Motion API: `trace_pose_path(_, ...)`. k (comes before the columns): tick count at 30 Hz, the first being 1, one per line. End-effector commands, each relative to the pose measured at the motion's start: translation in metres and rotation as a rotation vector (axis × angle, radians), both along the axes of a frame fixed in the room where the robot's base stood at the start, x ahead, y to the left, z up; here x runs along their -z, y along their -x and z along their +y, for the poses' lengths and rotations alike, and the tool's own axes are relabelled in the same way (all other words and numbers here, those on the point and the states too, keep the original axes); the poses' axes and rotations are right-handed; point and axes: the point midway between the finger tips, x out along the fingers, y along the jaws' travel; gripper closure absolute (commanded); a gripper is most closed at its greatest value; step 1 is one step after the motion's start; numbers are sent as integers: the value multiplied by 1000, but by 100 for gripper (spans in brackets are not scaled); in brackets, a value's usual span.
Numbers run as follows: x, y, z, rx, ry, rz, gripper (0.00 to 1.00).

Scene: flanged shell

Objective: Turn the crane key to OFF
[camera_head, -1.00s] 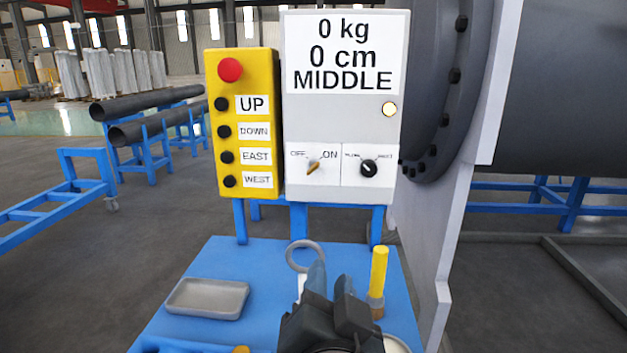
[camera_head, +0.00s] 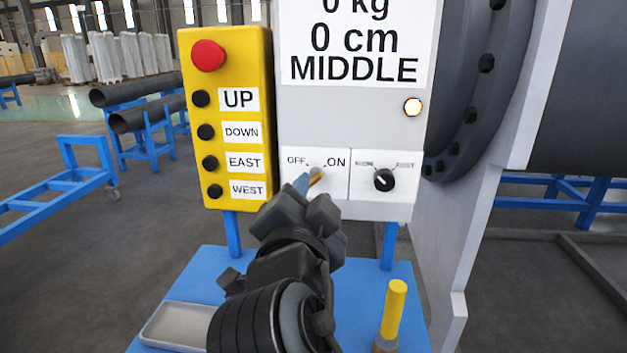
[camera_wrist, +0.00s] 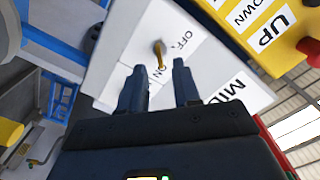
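The crane key (camera_head: 316,175) is a small brass-coloured key on the white OFF/ON panel of the grey control box (camera_head: 300,120). It is tilted, its upper end leaning toward the ON label; its lower end is partly hidden by my gripper. My gripper (camera_head: 308,186) is raised in front of the panel, its fingertips close to the key. In the wrist view the two dark blue fingers (camera_wrist: 157,68) are apart, with the key (camera_wrist: 159,55) showing in the gap just beyond the tips. I see no clear contact.
A black selector knob (camera_head: 384,180) is right of the key. The yellow button box (camera_head: 228,120) with a red button (camera_head: 208,55) is on the left. A lit round lamp (camera_head: 413,107) is above. The blue table (camera_head: 195,290) holds a grey tray (camera_head: 172,330) and a yellow-handled tool (camera_head: 393,310).

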Motion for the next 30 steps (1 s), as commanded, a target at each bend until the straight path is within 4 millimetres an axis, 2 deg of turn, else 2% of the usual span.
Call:
trace_pose_path(3, -1, -17, -1, 1, 0, 1, 68)
trace_pose_path(7, -1, -28, -1, 1, 0, 1, 68)
trace_pose_path(17, 0, -33, -1, 0, 0, 0, 68)
trace_pose_path(27, 0, -32, -1, -1, 0, 1, 99)
trace_pose_path(30, 0, -32, -1, -1, 0, 1, 100)
